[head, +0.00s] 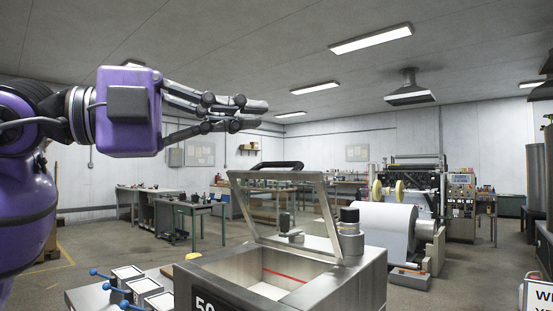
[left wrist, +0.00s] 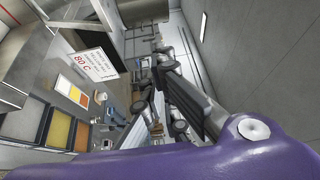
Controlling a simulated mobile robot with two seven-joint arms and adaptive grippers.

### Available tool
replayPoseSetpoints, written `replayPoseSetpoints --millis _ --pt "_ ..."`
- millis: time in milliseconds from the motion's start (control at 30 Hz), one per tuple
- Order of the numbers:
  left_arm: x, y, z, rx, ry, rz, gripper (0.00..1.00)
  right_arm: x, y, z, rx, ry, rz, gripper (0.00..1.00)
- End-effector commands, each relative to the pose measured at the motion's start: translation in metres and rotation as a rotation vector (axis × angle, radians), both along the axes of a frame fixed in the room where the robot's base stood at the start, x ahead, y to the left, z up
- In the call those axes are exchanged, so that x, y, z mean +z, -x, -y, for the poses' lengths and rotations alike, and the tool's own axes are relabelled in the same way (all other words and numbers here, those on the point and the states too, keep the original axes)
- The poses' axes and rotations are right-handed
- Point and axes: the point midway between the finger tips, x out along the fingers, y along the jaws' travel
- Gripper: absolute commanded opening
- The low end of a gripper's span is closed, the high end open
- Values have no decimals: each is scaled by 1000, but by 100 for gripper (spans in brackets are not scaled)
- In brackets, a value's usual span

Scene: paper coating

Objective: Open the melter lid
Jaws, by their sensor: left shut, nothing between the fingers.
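The melter (head: 335,290) is an open-topped steel box in the lower middle of the head view. Its lid (head: 325,212), a metal frame around a clear pane, stands raised and tilted up at the back of the box. A black handle (head: 281,166) runs along the lid's top edge. Light material and a red line show inside the box. My left gripper (head: 262,113) is shut and empty, pointing right, above the lid handle and apart from it in the picture. Its fingers also show in the left wrist view (left wrist: 160,88). My right gripper is out of view.
Small containers with blue-knobbed handles (head: 128,273) stand left of the melter. A black knob (head: 349,216) rises at its back right corner. A large white paper roll (head: 385,228) and coating machine stand behind right. A white 80 C sign (left wrist: 88,64) shows in the left wrist view.

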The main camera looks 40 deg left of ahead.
Motion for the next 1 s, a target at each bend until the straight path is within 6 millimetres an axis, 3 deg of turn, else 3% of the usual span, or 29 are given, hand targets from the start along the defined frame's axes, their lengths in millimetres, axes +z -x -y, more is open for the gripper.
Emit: replayPoseSetpoints --millis 100,200,267,467,1000 --pt "-12 -20 -55 256 -62 -35 0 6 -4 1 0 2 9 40" --pt "-23 -27 -89 403 -81 -81 0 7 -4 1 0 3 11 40" --pt "-29 -28 -99 446 -84 -105 0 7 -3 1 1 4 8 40" --pt "-37 -41 -101 460 -83 -139 0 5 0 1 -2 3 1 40" --pt "-47 -145 -91 458 -85 -136 0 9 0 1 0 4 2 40"
